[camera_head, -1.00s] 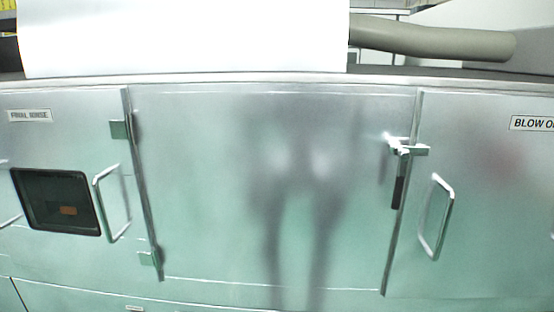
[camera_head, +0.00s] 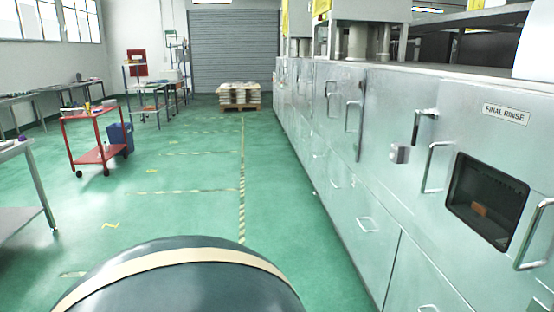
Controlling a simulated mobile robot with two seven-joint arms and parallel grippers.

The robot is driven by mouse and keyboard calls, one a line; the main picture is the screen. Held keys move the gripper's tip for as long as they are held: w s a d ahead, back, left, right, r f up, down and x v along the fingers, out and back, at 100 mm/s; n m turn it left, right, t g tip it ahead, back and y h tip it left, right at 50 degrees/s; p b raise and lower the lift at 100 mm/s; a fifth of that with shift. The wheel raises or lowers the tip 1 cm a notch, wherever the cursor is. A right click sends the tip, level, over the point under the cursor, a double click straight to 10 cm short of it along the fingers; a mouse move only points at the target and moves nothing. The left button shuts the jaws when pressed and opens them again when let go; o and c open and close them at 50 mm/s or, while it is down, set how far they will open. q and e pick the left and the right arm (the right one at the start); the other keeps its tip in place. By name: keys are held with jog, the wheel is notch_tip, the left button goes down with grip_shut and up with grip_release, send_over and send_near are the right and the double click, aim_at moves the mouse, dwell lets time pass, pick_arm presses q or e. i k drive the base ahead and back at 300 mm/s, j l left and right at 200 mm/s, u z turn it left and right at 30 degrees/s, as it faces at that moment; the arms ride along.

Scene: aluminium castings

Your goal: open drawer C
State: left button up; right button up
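A long row of metal cabinets runs down the right side. I see no label reading C, so I cannot tell which, if any, is drawer C. Neither of my grippers is in view.
A door labelled FINAL RINSE (camera_head: 505,114) has a dark window (camera_head: 488,203) and upright handles. A red cart (camera_head: 88,155) and a blue bin (camera_head: 121,138) stand left. A loaded pallet (camera_head: 239,97) is at the back. Green floor (camera_head: 190,190) between is clear.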

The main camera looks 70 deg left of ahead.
aim_at(327, 152)
jog(key=u, duration=2)
jog(key=i+j+u, duration=0.25)
jog(key=i, duration=0.4)
jog(key=i+u, duration=0.3)
jog(key=i, duration=1.95)
jog(key=i+z, duration=0.15)
jog(key=i, duration=0.35)
jog(key=i+j+z, duration=0.15)
jog(key=i, duration=0.4)
jog(key=i+j+z, duration=0.15)
jog(key=i, duration=0.35)
jog(key=i+j+z, duration=0.25)
jog(key=i+z, duration=0.25)
jog(key=i+j+z, duration=0.25)
jog(key=z, duration=0.2)
jog(key=i+j+z, duration=0.25)
jog(key=j+z, duration=0.25)
jog(key=i+j+z, duration=0.15)
jog(key=j+z, duration=0.3)
jog(key=j, duration=0.2)
jog(key=i+j+z, duration=0.55)
jog(key=j, duration=0.25)
jog(key=i, duration=0.1)
